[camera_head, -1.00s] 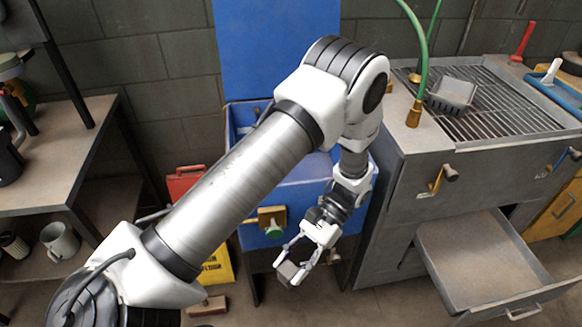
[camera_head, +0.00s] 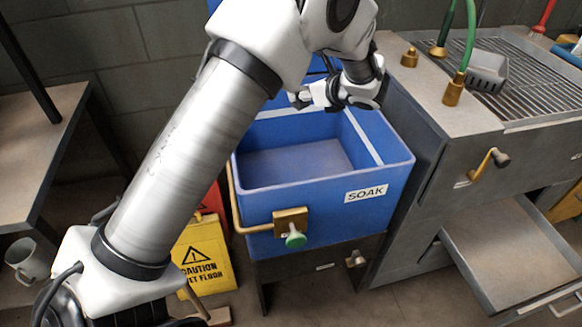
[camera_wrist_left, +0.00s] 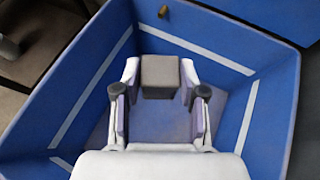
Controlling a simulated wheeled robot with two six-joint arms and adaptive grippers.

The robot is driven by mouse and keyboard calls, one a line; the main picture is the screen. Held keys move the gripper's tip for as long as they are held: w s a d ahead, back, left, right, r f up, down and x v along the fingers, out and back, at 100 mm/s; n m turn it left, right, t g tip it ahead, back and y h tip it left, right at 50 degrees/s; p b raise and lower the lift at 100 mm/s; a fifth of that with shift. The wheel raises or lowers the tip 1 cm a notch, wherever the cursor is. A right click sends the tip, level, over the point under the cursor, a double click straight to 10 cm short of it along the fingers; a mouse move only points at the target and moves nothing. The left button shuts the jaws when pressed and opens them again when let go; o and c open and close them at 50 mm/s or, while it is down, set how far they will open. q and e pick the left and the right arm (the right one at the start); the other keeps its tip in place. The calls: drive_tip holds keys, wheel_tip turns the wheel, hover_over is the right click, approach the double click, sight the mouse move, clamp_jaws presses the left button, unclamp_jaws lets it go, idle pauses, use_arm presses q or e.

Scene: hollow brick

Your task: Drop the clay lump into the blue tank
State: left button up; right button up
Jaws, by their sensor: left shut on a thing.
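The clay lump (camera_wrist_left: 160,77) is a small grey-brown block between the fingertips of my left gripper (camera_wrist_left: 159,92) in the wrist view. My left gripper (camera_head: 303,97) is shut on it. In the head view the gripper is over the back part of the blue tank (camera_head: 325,215), and the lump is hard to make out there. The tank is open at the top and has a SOAK label on its front. The wrist view looks down into it, with its blue walls (camera_wrist_left: 105,45) around the gripper. My right gripper is not in view.
A valve with a green knob (camera_head: 295,240) sits on the tank's front. A yellow caution sign (camera_head: 205,262) stands at its left. A grey bench with a grate (camera_head: 520,85) and an open drawer (camera_head: 515,265) is at the right. A shelf (camera_head: 40,145) is at the left.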

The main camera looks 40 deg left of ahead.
use_arm(q)
drive_tip(key=shift+s+d+f+b, duration=0.1)
drive_tip(key=shift+d+f+b, duration=0.15)
drive_tip(key=shift+f+b, duration=0.05)
wheel_tip(320, 180, down, 5)
drive_tip(key=b, duration=0.4)
drive_tip(key=shift+r, duration=0.1)
drive_tip(key=o, duration=1.3)
drive_tip(key=v, duration=0.7)
drive_tip(key=shift+d, duration=0.2)
